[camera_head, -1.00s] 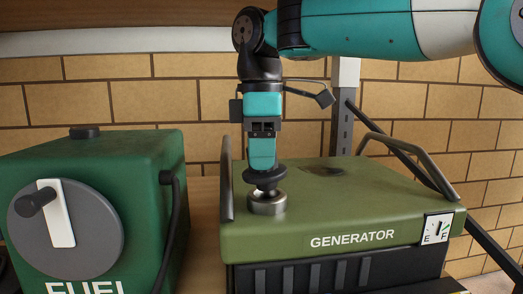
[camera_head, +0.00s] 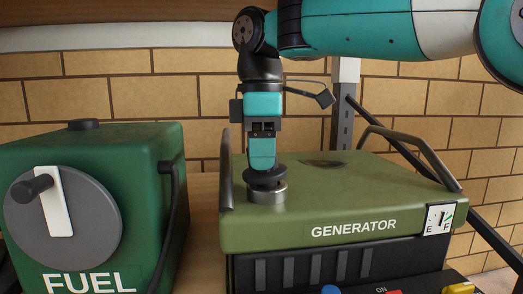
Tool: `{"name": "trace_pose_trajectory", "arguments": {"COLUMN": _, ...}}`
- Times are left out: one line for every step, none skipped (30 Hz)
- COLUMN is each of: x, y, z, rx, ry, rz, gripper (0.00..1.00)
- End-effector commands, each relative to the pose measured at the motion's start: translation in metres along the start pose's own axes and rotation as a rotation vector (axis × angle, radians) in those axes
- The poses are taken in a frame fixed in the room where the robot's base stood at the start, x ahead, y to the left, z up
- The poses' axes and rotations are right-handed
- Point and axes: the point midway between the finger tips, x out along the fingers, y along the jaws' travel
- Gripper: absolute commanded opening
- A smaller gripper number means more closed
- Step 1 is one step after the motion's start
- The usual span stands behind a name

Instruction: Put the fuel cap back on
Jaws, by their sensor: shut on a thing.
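The olive-green generator (camera_head: 400,200) stands at the right on a wooden shelf. Its round metal filler neck (camera_head: 267,194) rises from the top near the front left. My gripper (camera_head: 263,160) points straight down over it and is shut on the black fuel cap (camera_head: 266,178). The cap is upright and sits at the neck's rim, hiding the opening. I cannot tell whether it is fully seated or threaded.
A green fuel container (camera_head: 150,215) with a grey crank disc (camera_head: 95,240) stands at the left. Bent metal handles (camera_head: 226,170) flank the generator top. Its gauge (camera_head: 438,218) and buttons are at the front. A brick wall is behind.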

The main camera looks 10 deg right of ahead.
Motion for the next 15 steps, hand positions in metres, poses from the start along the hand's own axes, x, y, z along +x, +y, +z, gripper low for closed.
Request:
{"name": "trace_pose_trajectory", "arguments": {"x": 0.0019, "y": 0.0000, "z": 0.0000, "rx": 0.000, "ry": 0.000, "rz": 0.000, "gripper": 0.12}}
{"name": "trace_pose_trajectory", "arguments": {"x": 0.0025, "y": 0.0000, "z": 0.0000, "rx": 0.000, "ry": 0.000, "rz": 0.000, "gripper": 0.12}}
{"name": "trace_pose_trajectory", "arguments": {"x": 0.0033, "y": 0.0000, "z": 0.0000, "rx": 0.000, "ry": 0.000, "rz": 0.000, "gripper": 0.12}}
{"name": "trace_pose_trajectory", "arguments": {"x": 0.0039, "y": 0.0000, "z": 0.0000, "rx": 0.000, "ry": 0.000, "rz": 0.000, "gripper": 0.12}}
{"name": "trace_pose_trajectory", "arguments": {"x": 0.0045, "y": 0.0000, "z": 0.0000, "rx": 0.000, "ry": 0.000, "rz": 0.000, "gripper": 0.12}}
{"name": "trace_pose_trajectory", "arguments": {"x": 0.0052, "y": 0.0000, "z": 0.0000, "rx": 0.000, "ry": 0.000, "rz": 0.001, "gripper": 0.12}}
{"name": "trace_pose_trajectory", "arguments": {"x": 0.0058, "y": 0.0000, "z": 0.0001, "rx": 0.000, "ry": 0.000, "rz": 0.001, "gripper": 0.12}}
{"name": "trace_pose_trajectory", "arguments": {"x": 0.0063, "y": 0.0000, "z": 0.0001, "rx": 0.000, "ry": 0.000, "rz": 0.001, "gripper": 0.12}}
{"name": "trace_pose_trajectory", "arguments": {"x": 0.0071, "y": 0.0000, "z": 0.0001, "rx": 0.000, "ry": 0.001, "rz": 0.001, "gripper": 0.12}}
{"name": "trace_pose_trajectory", "arguments": {"x": 0.0076, "y": 0.0000, "z": 0.0001, "rx": 0.000, "ry": 0.001, "rz": 0.001, "gripper": 0.12}}
{"name": "trace_pose_trajectory", "arguments": {"x": 0.0082, "y": 0.0000, "z": 0.0001, "rx": 0.000, "ry": 0.001, "rz": 0.001, "gripper": 0.12}}
{"name": "trace_pose_trajectory", "arguments": {"x": 0.0090, "y": 0.0000, "z": 0.0001, "rx": 0.000, "ry": 0.001, "rz": 0.001, "gripper": 0.12}}
{"name": "trace_pose_trajectory", "arguments": {"x": 0.0096, "y": 0.0000, "z": 0.0001, "rx": 0.000, "ry": 0.001, "rz": 0.001, "gripper": 0.12}}
{"name": "trace_pose_trajectory", "arguments": {"x": 0.0102, "y": 0.0000, "z": 0.0001, "rx": 0.000, "ry": 0.001, "rz": 0.001, "gripper": 0.12}}
{"name": "trace_pose_trajectory", "arguments": {"x": 0.0111, "y": 0.0000, "z": 0.0001, "rx": 0.000, "ry": 0.000, "rz": 0.001, "gripper": 0.12}}
